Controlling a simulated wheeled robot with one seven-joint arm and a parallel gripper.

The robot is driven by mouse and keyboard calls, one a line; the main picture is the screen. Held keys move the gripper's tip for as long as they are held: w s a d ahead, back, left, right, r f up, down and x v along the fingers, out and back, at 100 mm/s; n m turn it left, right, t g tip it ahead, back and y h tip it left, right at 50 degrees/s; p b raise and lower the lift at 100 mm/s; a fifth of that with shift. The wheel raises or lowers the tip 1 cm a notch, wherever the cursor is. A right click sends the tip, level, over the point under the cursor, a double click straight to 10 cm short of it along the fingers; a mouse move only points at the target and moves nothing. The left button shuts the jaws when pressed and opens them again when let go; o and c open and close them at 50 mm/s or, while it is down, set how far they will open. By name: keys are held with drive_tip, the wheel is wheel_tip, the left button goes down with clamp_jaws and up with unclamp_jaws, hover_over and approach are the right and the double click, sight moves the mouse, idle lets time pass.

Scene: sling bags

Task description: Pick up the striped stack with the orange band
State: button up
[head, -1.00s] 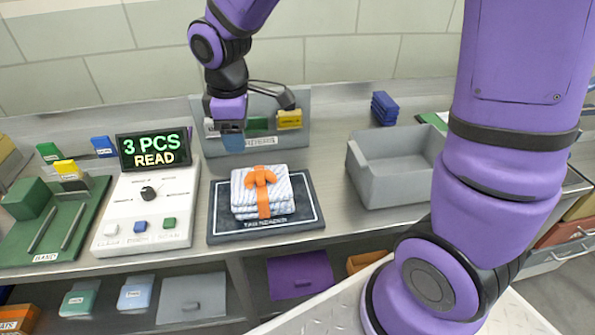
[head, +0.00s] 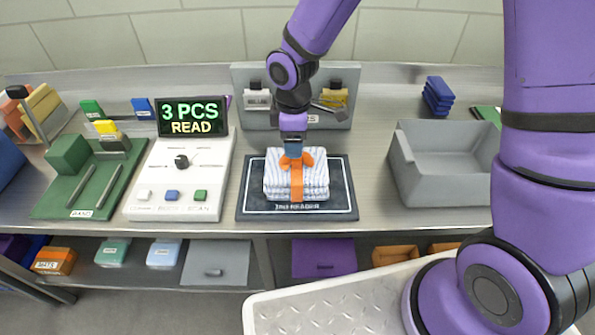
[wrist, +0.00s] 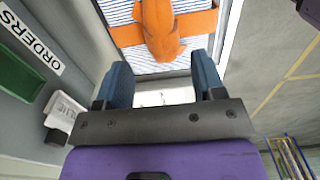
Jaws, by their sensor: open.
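The striped stack (head: 312,181) is white and blue folded cloth with an orange band (head: 297,178) tied in a knot on top. It sits on a dark mat (head: 341,205) with a white outline. My gripper (head: 294,152) is at the back edge of the stack in the head view, near the knot. In the wrist view my gripper (wrist: 163,83) is open, its two blue fingers apart with nothing between them. The stack (wrist: 128,12) and band knot (wrist: 160,28) show just beyond the fingertips. Whether the fingers touch the stack is unclear.
A panel with a "3 PCS READ" display (head: 192,116) stands left of the mat. A grey open bin (head: 440,165) is to the right. A grey rack (head: 243,85) stands behind the stack. Blue folded items (head: 437,97) lie at the back right.

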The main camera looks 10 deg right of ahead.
sight(297, 168)
drive_tip(key=f, duration=0.3)
drive_tip(key=shift+s+d+f, duration=0.3)
drive_tip(key=shift+f, duration=0.6)
drive_tip(key=shift+c, duration=0.3)
clamp_jaws()
